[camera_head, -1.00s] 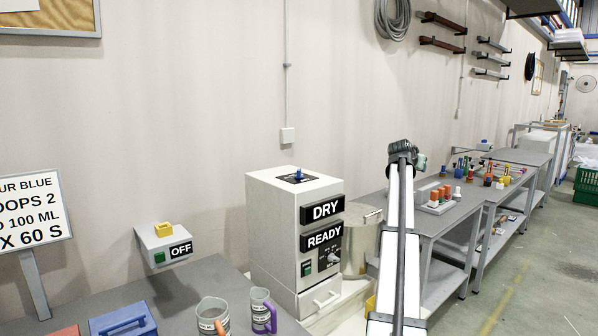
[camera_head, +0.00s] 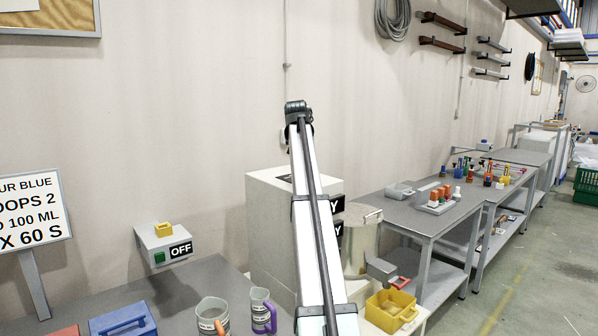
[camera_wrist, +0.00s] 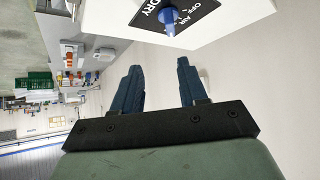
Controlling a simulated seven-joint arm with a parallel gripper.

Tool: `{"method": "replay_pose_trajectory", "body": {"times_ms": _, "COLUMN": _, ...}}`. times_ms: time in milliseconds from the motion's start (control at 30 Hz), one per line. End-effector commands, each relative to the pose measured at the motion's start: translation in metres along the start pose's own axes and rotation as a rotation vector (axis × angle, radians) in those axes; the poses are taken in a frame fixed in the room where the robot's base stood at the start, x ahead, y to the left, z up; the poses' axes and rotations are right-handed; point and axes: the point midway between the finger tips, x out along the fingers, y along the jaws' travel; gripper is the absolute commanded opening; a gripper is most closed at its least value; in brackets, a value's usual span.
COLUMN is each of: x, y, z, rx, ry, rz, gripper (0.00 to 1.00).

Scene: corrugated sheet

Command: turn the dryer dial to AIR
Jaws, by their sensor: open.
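The dryer (camera_head: 268,225) is a white box on the bench in the head view. My arm crosses in front of it and hides its dial, most of its front and parts of its labels. In the wrist view the blue dial (camera_wrist: 168,20) sits on a black plate (camera_wrist: 190,12) on the dryer's white top. DRY, AIR and OFF are printed around the dial; which one it points at I cannot tell. My gripper (camera_wrist: 158,66) is open and empty, with its two blue fingers apart. The dial appears beyond the fingertips, not between them and not touched.
A grey switch box (camera_head: 163,243) marked OFF has a yellow top piece. Measuring jugs (camera_head: 213,315) and a blue case (camera_head: 122,320) stand at the front left. A metal pot (camera_head: 362,240) and a yellow bin (camera_head: 391,310) are right of the dryer.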

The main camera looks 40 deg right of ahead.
Motion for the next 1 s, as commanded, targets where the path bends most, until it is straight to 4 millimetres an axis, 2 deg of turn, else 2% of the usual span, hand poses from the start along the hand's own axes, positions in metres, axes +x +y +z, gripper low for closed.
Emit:
{"method": "replay_pose_trajectory", "body": {"times_ms": 100, "x": 0.002, "y": -0.017, "z": 0.005, "rx": -0.021, "ry": -0.019, "rz": -0.021, "gripper": 0.43}}
{"method": "replay_pose_trajectory", "body": {"times_ms": 267, "x": 0.013, "y": -0.019, "z": 0.006, "rx": -0.024, "ry": -0.023, "rz": -0.025, "gripper": 0.43}}
{"method": "replay_pose_trajectory", "body": {"times_ms": 800, "x": 0.102, "y": -0.020, "z": 0.007, "rx": -0.022, "ry": -0.022, "rz": -0.022, "gripper": 0.43}}
{"method": "replay_pose_trajectory", "body": {"times_ms": 1000, "x": 0.126, "y": -0.021, "z": 0.007, "rx": -0.022, "ry": -0.021, "rz": -0.022, "gripper": 0.43}}
